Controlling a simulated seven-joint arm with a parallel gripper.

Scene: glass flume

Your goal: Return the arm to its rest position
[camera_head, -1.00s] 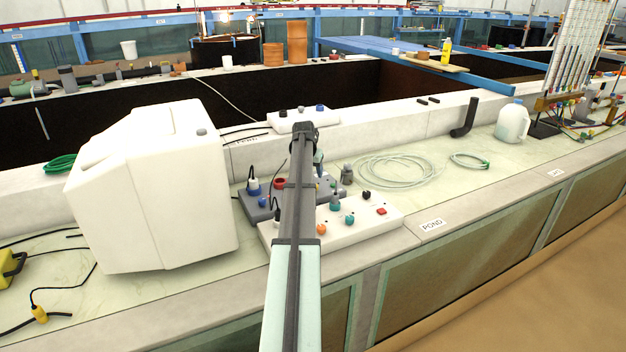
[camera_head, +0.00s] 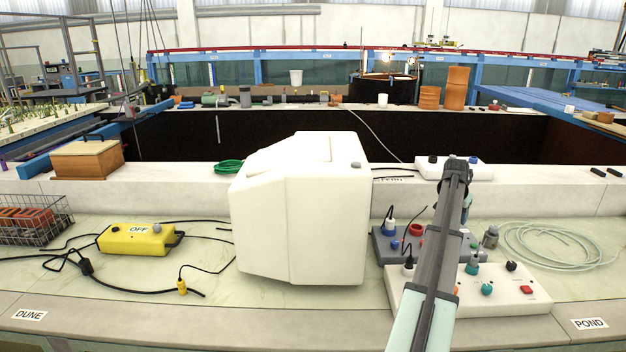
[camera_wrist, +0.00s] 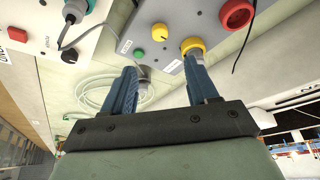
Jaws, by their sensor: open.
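My arm reaches forward over the bench in the head view, right of the large white box (camera_head: 300,215). My gripper (camera_wrist: 163,85) shows in the wrist view with two blue fingers spread apart and nothing between them. A grey control box (camera_wrist: 165,45) with a yellow-ringed plug (camera_wrist: 193,47), a red socket (camera_wrist: 237,14) and a green button (camera_wrist: 141,29) lies beyond the fingertips. A white control box (camera_wrist: 75,30) is beside it. In the head view my arm hides part of these two boxes, and the fingers cannot be made out there.
A yellow box (camera_head: 138,239) marked OFF and a wire basket (camera_head: 35,222) stand at the left. Loose cables lie between them and the white box. A coiled clear hose (camera_head: 550,245) lies at the right. A raised ledge (camera_head: 120,198) runs behind the bench.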

